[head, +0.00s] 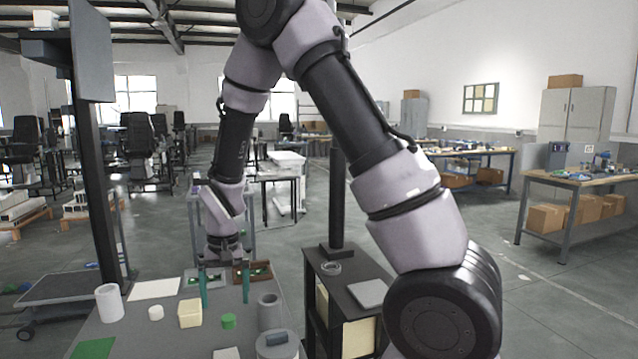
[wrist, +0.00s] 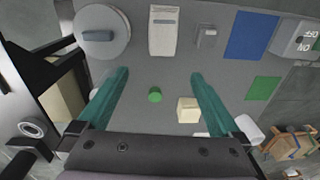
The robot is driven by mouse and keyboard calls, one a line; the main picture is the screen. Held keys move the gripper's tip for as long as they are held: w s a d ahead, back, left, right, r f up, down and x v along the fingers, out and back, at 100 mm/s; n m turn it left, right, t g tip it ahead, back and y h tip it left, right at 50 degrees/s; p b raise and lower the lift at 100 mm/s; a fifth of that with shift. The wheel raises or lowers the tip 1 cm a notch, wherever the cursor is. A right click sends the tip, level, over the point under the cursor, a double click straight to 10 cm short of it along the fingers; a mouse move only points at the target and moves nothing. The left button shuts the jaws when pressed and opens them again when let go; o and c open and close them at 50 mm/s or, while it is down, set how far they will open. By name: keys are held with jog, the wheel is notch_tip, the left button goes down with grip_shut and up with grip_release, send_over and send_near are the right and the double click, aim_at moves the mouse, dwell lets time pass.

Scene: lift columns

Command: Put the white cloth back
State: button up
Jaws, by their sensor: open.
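A flat white sheet (head: 155,289), the only thing here that looks like the white cloth, lies at the back left of the grey table in the head view. I cannot tell cloth from paper. It does not show in the wrist view. My gripper (head: 225,298) points down over the table, to the right of the sheet. Its teal fingers are wide apart and nothing is held, as the wrist view (wrist: 159,75) also shows. A small green cylinder (wrist: 155,95) appears between the fingers, on the table below.
A cream block (head: 190,313), a small white cylinder (head: 155,312) and a taller white cylinder (head: 109,303) stand near the sheet. A grey cylinder (head: 270,311) stands right. Blue (wrist: 250,36) and green (wrist: 263,88) sheets lie flat. A dark post (head: 92,180) rises left.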

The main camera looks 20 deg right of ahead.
jog(key=s+d+r+m+t+y, duration=0.1)
jog(key=d+r+t, duration=0.1)
jog(key=d+r, duration=0.6)
jog(key=s+d+r+m+t+y, duration=0.1)
jog(key=d+r, duration=0.3)
jog(key=r, duration=0.9)
jog(key=s+d+r+m+t, duration=0.1)
jog(key=s+d+r+t, duration=0.2)
jog(key=s+d+r, duration=0.6)
jog(key=s+r, duration=0.1)
jog(key=s, duration=0.2)
jog(key=shift+s+r+t+h, duration=0.25)
jog(key=shift+r+t+h, duration=0.05)
jog(key=shift+r+t, duration=0.1)
